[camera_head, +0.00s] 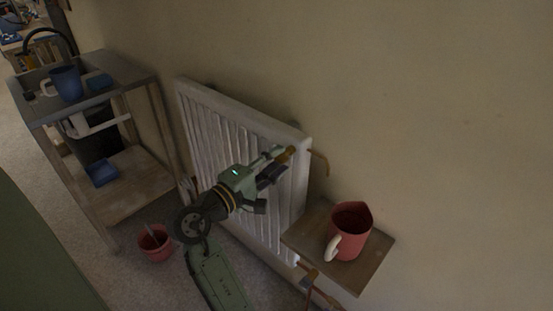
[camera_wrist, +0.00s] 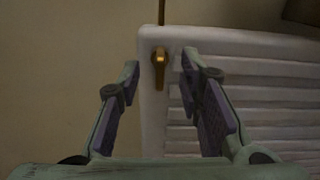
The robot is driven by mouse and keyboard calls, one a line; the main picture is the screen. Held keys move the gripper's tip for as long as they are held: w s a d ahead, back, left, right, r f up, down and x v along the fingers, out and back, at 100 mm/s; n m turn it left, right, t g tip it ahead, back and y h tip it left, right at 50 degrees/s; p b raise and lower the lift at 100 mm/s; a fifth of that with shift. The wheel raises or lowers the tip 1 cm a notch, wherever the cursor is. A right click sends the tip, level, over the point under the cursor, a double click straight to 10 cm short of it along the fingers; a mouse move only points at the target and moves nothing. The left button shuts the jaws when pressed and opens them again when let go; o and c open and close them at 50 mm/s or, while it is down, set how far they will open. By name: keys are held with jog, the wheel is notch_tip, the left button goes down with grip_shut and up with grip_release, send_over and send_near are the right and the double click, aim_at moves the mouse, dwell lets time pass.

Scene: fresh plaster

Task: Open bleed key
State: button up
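The white radiator (camera_head: 243,122) stands against the wall, with the brass bleed key (camera_head: 291,150) at its upper right end. In the wrist view the bleed key (camera_wrist: 160,70) is a small brass piece near the radiator's corner, with its handle pointing down the picture. My gripper (camera_head: 274,163) is at that end of the radiator. In the wrist view my gripper (camera_wrist: 160,68) is open, with one finger to each side of the key and a visible gap on both sides. Whether the fingertips reach as deep as the key is hard to tell.
A small wooden shelf (camera_head: 366,276) with a red jug (camera_head: 349,232) is right of the radiator, below my gripper. A copper pipe (camera_head: 321,160) sticks out by the key. A red bucket (camera_head: 155,243) is on the floor, near a wooden sink bench (camera_head: 143,190) at left.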

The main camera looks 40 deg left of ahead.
jog(key=s+a, duration=0.1)
jog(key=s, duration=1.1)
dwell(0.6)
